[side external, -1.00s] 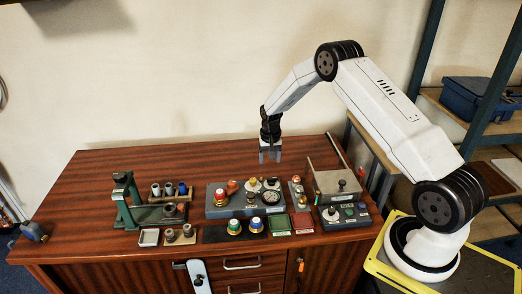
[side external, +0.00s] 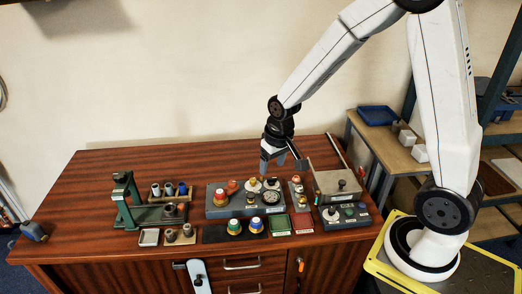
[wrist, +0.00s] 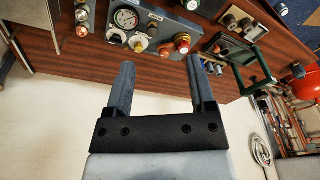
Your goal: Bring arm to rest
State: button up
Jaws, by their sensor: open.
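My gripper (side external: 273,163) is above the back part of the wooden bench, behind the grey manifold block (side external: 217,208). Its two grey fingers stand apart with nothing between them. In the wrist view, my gripper (wrist: 161,80) is open and empty, with pale floor or wall behind the fingers. The manifold block, with its dial gauge and red, yellow and white knobs, shows at the top of the wrist view (wrist: 165,42). My gripper looks clear of the block in both views, though the exact gap is hard to tell.
A green press stand (side external: 125,200) with several cylinders beside it stands at the left. A metal box (side external: 335,183) with a raised rod is just right of my gripper. Green and red trays (side external: 279,224) lie in front. The bench's back left (side external: 110,165) is clear.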

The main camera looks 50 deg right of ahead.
jog(key=s+a+r+n, duration=0.1)
jog(key=s+a, duration=0.3)
jog(key=s, duration=0.5)
jog(key=shift+s+a+r+n+t, duration=0.2)
jog(key=shift+s+r+n+t, duration=0.15)
jog(key=shift+n, duration=0.45)
